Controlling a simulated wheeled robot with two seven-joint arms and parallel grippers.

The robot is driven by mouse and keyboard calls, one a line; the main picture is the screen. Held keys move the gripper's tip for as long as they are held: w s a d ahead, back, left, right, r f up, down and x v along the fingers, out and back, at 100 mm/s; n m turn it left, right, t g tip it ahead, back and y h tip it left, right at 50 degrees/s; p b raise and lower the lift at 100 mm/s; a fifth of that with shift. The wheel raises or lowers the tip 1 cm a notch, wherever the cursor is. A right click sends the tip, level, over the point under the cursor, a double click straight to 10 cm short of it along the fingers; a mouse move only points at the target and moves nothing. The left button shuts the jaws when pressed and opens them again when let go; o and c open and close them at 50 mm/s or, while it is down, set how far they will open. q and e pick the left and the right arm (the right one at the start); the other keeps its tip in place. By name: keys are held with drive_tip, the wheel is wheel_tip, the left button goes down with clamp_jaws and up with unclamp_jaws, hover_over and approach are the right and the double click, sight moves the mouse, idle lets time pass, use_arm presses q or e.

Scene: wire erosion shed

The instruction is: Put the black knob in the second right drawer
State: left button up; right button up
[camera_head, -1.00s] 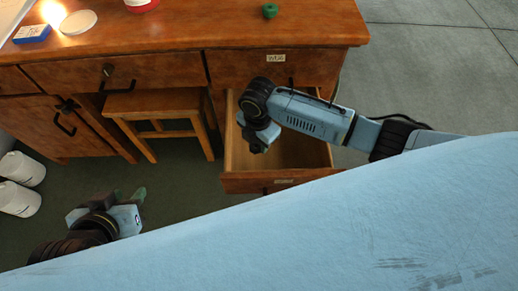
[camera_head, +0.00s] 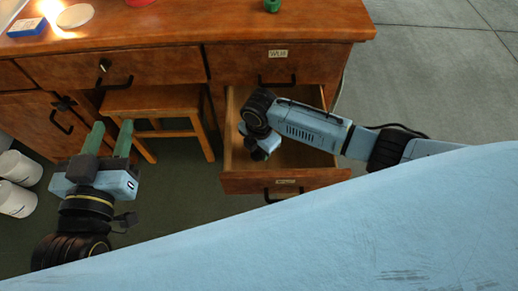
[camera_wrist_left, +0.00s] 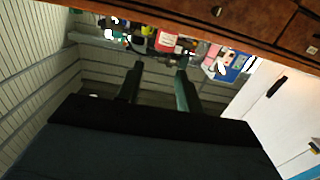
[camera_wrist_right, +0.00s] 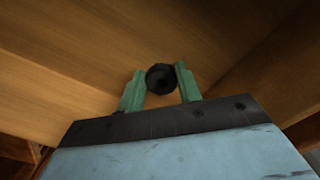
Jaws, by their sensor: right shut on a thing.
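The black knob (camera_wrist_right: 160,78) is between the fingertips of my right gripper (camera_wrist_right: 160,86) in the right wrist view, with the bare wooden drawer interior around it. My right gripper is shut on the knob. In the head view my right arm reaches into the open second right drawer (camera_head: 325,178), and its wrist hides the fingertips and knob. My left gripper (camera_head: 107,138) is open and empty in front of the desk, left of the stool; its fingers also show apart in the left wrist view (camera_wrist_left: 160,80).
The shut upper right drawer (camera_head: 235,62) sits above the open one. A wooden stool (camera_head: 160,103) stands under the desk. A green object (camera_head: 271,5), a blue box (camera_head: 27,27) and a white disc (camera_head: 75,16) lie on the desktop. White containers (camera_head: 16,198) stand at far left.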

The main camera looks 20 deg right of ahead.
drive_tip(key=shift+f, duration=0.15)
drive_tip(key=o, duration=1)
